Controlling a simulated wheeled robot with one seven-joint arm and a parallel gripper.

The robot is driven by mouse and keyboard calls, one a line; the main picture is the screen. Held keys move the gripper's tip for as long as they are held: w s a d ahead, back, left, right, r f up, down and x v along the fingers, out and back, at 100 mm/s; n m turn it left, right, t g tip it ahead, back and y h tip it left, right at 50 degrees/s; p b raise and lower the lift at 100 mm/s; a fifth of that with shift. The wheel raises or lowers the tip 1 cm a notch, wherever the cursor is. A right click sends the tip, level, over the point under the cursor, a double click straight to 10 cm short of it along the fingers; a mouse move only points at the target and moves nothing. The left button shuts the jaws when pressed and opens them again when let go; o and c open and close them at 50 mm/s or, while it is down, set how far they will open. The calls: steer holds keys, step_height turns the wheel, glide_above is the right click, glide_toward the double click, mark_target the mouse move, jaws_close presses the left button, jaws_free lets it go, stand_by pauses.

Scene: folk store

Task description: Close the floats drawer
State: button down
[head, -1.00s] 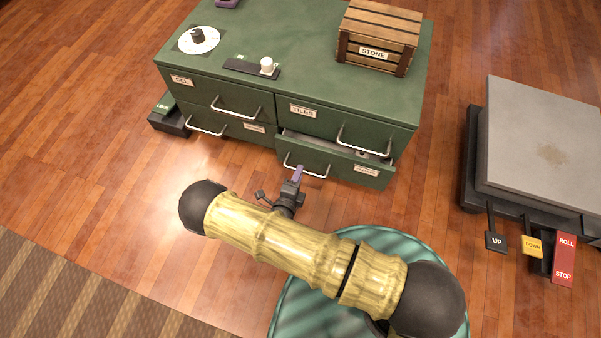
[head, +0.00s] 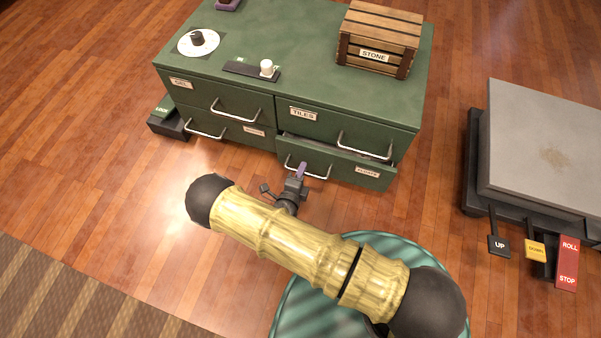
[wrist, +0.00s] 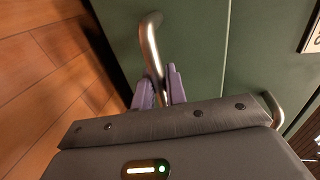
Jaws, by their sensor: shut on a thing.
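The floats drawer (head: 345,172) is the lower right drawer of the green cabinet. Its label is small and hard to read in the head view. It stands slightly open, with a narrow dark gap along its top edge. My gripper (head: 300,171) is at the left part of the drawer's metal handle (head: 318,176). In the wrist view, the purple fingers of my gripper (wrist: 159,88) are shut on the handle bar (wrist: 151,45), close in front of the green drawer face. Part of the bar is hidden by the gripper body.
The tiles drawer (head: 325,126) above and the left drawers look shut. A stone crate (head: 378,40), a white knob (head: 266,67) and a dial (head: 198,42) are on the cabinet top. A grey platform with pedals (head: 550,150) stands at right.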

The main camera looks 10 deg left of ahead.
mark_target(306, 160)
steer(key=x, duration=0.3)
steer(key=shift+w+r+p, duration=0.35)
steer(key=shift+d, duration=0.1)
steer(key=c, duration=1.5)
jaws_free()
steer(key=shift+s, duration=0.2)
steer(key=shift+s+r, duration=0.1)
steer(key=shift+s, duration=0.2)
steer(key=p+v, duration=0.7)
steer(key=v, duration=0.9)
steer(key=shift+s, duration=0.25)
